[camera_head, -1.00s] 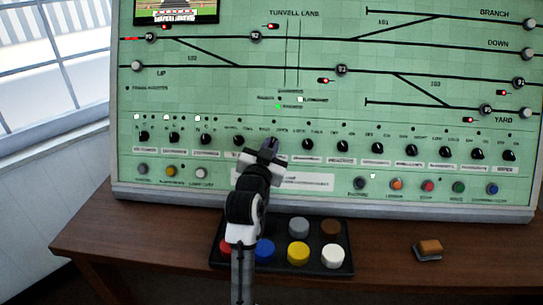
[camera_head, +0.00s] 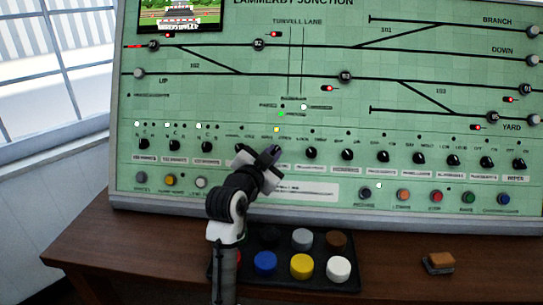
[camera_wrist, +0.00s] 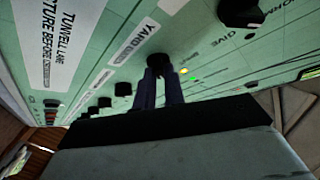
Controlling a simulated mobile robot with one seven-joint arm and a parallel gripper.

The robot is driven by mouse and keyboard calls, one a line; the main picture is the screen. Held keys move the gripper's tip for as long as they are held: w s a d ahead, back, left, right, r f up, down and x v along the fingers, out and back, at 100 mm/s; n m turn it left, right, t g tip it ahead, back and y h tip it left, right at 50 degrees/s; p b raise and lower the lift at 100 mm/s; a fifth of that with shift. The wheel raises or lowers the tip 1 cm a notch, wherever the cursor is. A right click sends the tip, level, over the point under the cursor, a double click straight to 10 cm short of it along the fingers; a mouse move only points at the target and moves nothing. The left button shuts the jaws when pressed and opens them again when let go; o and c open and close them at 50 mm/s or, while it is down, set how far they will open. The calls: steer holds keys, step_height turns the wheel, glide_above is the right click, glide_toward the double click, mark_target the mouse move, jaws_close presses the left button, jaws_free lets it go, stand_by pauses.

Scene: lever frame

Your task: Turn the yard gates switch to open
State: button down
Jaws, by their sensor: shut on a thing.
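The yard gates switch is a black rotary knob (camera_wrist: 158,63) in the lower knob row of the green signal panel (camera_head: 200,110). In the wrist view a white label beginning "YARD" (camera_wrist: 136,42) lies beside it. My gripper (camera_head: 275,152) is at this knob, and it also shows in the wrist view (camera_wrist: 158,82) with its two dark fingers shut around the knob's sides. In the head view my gripper hides most of the knob. A small yellow lamp (camera_head: 276,129) above it is lit. The knob's pointer setting cannot be read.
Other black knobs, such as this one to the right (camera_head: 311,153), stand close on both sides. Coloured push buttons (camera_head: 404,195) line the panel below. A black tray (camera_head: 318,284) of coloured caps and an orange-brown block (camera_head: 438,262) are on the wooden desk (camera_head: 390,245).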

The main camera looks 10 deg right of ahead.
steer(key=c, duration=1.5)
jaws_free()
steer(key=b+v, duration=0.2)
steer(key=v, duration=1.1)
steer(key=shift+s+a, duration=0.2)
steer(key=shift+s, duration=0.15)
